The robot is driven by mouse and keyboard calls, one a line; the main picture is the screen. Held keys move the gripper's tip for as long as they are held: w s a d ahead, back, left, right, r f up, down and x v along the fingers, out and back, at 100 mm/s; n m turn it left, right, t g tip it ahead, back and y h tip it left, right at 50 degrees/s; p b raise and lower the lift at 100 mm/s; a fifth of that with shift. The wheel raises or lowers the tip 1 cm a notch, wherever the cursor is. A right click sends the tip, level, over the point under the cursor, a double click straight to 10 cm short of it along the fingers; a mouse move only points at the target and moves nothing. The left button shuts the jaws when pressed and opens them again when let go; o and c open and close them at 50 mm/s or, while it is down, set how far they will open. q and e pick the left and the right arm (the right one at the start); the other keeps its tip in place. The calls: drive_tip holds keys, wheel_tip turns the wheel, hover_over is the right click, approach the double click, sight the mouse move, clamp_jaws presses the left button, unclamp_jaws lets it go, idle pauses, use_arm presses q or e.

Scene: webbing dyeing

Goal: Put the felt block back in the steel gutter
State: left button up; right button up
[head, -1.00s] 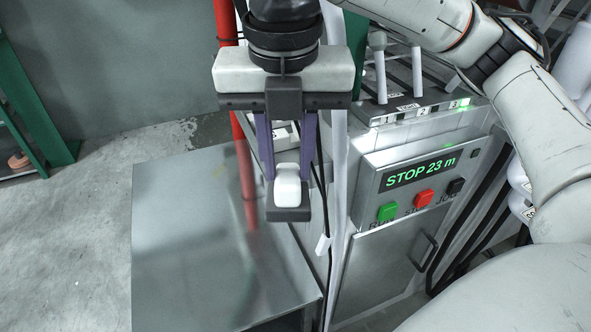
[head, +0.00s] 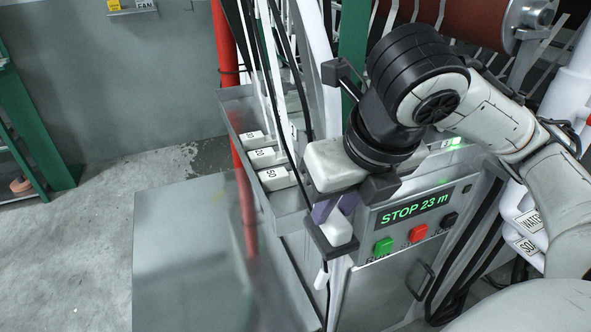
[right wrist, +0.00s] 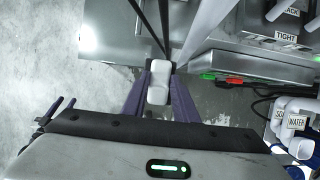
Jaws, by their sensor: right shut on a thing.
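The white felt block (head: 338,229) is held between the purple-sided fingers of my right gripper (head: 332,222). It also shows at the fingertips in the right wrist view (right wrist: 158,83). My right gripper is shut on it, in the air just right of the near end of the steel gutter (head: 288,218). The gutter is a grey channel running away to the upper left. Several white blocks with dark lettering sit in it, with cords rising past them. My left gripper is not in view.
The control panel (head: 442,198), reading STOP 23 m with green, red and black buttons, stands close right of the gripper. A red pipe (head: 228,50) and dark cords rise by the gutter. A flat steel top (head: 180,250) lies clear at lower left.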

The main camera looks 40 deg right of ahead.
drive_tip(key=w+p, duration=0.2)
drive_tip(key=w, duration=0.1)
drive_tip(key=shift+d+r, duration=0.1)
drive_tip(key=shift+d, duration=0.25)
drive_tip(key=w+d, duration=0.3)
drive_tip(key=w, duration=0.8)
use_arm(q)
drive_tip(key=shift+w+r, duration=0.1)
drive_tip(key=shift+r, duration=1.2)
use_arm(e)
drive_tip(key=shift+w+a+f, duration=0.1)
drive_tip(key=shift+w+f, duration=0.05)
drive_tip(key=shift+f, duration=1.7)
drive_tip(key=shift+w+f, duration=0.1)
drive_tip(key=shift+f, duration=1.7)
drive_tip(key=o, duration=1)
drive_tip(key=shift+c, duration=0.2)
drive_tip(key=v, duration=1.2)
